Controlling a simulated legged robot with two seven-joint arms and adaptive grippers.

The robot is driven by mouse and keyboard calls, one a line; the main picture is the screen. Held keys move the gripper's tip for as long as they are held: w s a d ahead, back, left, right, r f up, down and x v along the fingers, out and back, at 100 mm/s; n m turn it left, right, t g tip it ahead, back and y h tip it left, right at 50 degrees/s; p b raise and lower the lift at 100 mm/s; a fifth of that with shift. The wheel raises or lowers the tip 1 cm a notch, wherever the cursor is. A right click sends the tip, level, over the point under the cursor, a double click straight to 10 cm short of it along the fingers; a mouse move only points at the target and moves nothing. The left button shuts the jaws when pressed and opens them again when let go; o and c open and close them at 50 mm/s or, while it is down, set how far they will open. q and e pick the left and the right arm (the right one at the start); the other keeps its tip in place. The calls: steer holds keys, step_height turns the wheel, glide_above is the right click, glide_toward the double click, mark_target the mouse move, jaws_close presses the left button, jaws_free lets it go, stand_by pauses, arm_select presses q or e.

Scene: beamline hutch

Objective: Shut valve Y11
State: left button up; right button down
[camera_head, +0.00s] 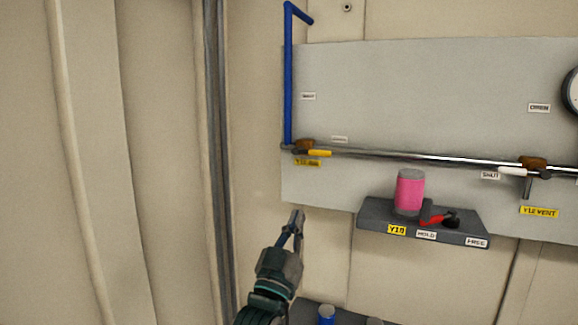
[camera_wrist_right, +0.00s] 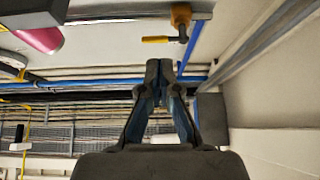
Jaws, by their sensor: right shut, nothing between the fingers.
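The valve at the left end of the pipe has a brown body (camera_head: 303,146) and a yellow lever (camera_head: 319,153). The lever points right, about along the pipe, near a small white tag (camera_head: 339,139). Another white tag (camera_head: 308,96) is above the valve. The yellow label below (camera_head: 307,162) is too blurred to read surely as Y11. The valve body (camera_wrist_right: 181,15) and lever (camera_wrist_right: 155,40) also show in the right wrist view. My right gripper (camera_head: 298,216) is shut and empty, below the valve and apart from it; its fingertips also show in the wrist view (camera_wrist_right: 160,68). My left gripper is out of view.
A dark shelf (camera_head: 375,218) holds a pink cylinder (camera_head: 410,190) and a red lever (camera_head: 430,213), right of my gripper. The Y12 VENT valve (camera_head: 533,162) has a white lever (camera_head: 512,171). A blue pipe (camera_head: 288,80) rises at the left. A blue-capped item (camera_head: 327,315) is low.

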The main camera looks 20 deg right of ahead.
mark_target(321, 155)
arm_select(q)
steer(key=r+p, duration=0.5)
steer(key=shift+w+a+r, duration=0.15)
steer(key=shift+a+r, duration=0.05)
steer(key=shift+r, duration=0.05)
arm_select(e)
steer(key=w+d+r+m+h, duration=0.1)
steer(key=w+d+r, duration=0.5)
steer(key=d+r, duration=0.2)
steer(key=shift+r, duration=0.9)
steer(key=shift+w, duration=0.1)
steer(key=shift+d, duration=0.1)
steer(key=shift+s+r+n+p, duration=0.15)
steer(key=shift+s+n+p, duration=0.05)
steer(key=shift+n+p, duration=0.15)
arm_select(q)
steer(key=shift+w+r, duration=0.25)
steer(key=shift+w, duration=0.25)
arm_select(e)
steer(key=shift+w+d+r+n+t+y, duration=0.15)
steer(key=shift+n+t+y, duration=0.15)
steer(key=shift+n+y, duration=0.25)
